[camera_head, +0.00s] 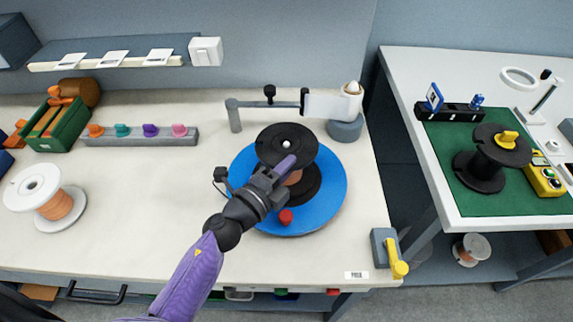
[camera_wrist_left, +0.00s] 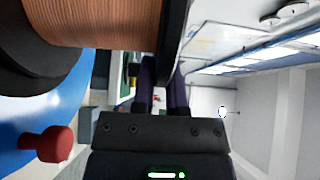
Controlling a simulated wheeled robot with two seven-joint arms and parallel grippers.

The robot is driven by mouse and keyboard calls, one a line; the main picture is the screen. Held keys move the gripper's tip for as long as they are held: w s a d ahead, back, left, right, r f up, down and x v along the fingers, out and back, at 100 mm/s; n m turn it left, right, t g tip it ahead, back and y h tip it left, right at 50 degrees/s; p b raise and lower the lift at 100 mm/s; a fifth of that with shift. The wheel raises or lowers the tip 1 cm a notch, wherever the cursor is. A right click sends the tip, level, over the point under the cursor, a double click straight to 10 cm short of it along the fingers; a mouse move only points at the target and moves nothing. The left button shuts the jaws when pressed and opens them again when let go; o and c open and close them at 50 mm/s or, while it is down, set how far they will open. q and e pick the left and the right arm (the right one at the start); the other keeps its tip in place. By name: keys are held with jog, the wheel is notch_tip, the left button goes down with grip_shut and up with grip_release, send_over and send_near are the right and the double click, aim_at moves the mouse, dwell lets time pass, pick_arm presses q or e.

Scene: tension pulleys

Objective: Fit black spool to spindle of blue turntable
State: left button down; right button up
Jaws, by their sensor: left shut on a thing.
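The black spool (camera_head: 297,138), wound with copper-coloured wire, stands over the middle of the blue turntable (camera_head: 335,189). A light spindle tip (camera_head: 287,144) shows at the spool's centre hole. The spool looks about upright; whether its lower flange touches the disc is unclear. My left gripper (camera_head: 279,172) reaches in from the front left and is shut on the near rim of the spool's upper flange. In the left wrist view, the copper winding (camera_wrist_left: 95,22) and dark flanges fill the upper left beside the fingers (camera_wrist_left: 162,85). My right gripper is not in view.
A red knob (camera_head: 286,216) stands on the turntable's near edge. A metal arm (camera_head: 268,103) and a white-topped post (camera_head: 346,118) stand behind it. A white spool (camera_head: 48,196) is at left, and another black spool (camera_head: 487,160) on the right table.

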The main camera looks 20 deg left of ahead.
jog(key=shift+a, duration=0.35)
pick_arm(q)
jog(key=shift+f+b, duration=0.3)
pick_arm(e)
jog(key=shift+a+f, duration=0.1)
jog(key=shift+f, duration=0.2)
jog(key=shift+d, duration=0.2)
pick_arm(q)
jog(key=shift+f, duration=0.1)
jog(key=c, duration=0.6)
grip_release()
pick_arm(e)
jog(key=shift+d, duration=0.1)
